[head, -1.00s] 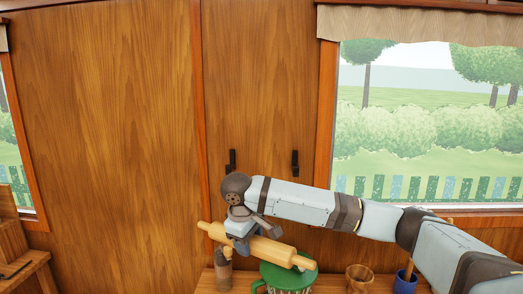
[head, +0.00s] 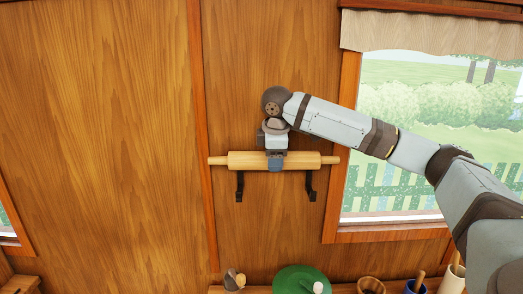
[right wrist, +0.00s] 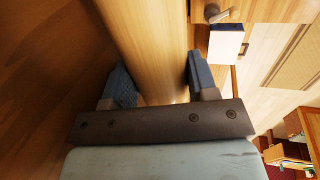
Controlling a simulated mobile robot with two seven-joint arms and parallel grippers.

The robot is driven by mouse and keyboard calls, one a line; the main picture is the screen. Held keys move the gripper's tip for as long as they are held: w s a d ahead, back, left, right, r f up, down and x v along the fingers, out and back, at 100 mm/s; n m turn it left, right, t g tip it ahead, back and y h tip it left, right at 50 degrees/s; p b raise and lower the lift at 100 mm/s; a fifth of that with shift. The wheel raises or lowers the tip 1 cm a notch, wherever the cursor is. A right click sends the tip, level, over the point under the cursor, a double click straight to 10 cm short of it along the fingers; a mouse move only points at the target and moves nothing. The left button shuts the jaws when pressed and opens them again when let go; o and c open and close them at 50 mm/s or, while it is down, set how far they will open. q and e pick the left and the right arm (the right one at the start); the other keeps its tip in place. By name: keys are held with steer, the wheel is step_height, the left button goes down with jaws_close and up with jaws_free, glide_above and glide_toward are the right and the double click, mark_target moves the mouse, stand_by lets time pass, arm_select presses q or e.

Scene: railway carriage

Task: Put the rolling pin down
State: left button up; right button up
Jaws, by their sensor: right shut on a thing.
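The rolling pin (head: 300,160) is pale wood and lies level in the head view, in front of the wooden wall. My right gripper (head: 275,162) is shut on its middle from above. In the right wrist view the pin (right wrist: 150,40) runs between the two blue-padded fingers (right wrist: 160,85). Two dark wall brackets (head: 240,186) (head: 311,186) show just below the pin in the head view. I cannot tell whether the pin touches them. My left gripper is not in view.
A shelf (head: 340,289) runs along the bottom of the head view. A window (head: 420,130) is at the right.

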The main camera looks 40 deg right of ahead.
steer(key=shift+s+r, duration=0.35)
steer(key=shift+s, duration=0.15)
steer(key=shift+x, duration=0.9)
steer(key=shift+a+f, duration=0.15)
steer(key=shift+f, duration=2.25)
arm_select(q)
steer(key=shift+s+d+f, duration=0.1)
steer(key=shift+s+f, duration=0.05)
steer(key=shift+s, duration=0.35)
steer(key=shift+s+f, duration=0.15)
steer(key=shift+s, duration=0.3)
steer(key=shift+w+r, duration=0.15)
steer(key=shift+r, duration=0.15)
arm_select(e)
steer(key=shift+f, duration=0.25)
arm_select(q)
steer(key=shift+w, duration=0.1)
arm_select(e)
steer(key=o, duration=1.3)
steer(key=shift+c, duration=0.2)
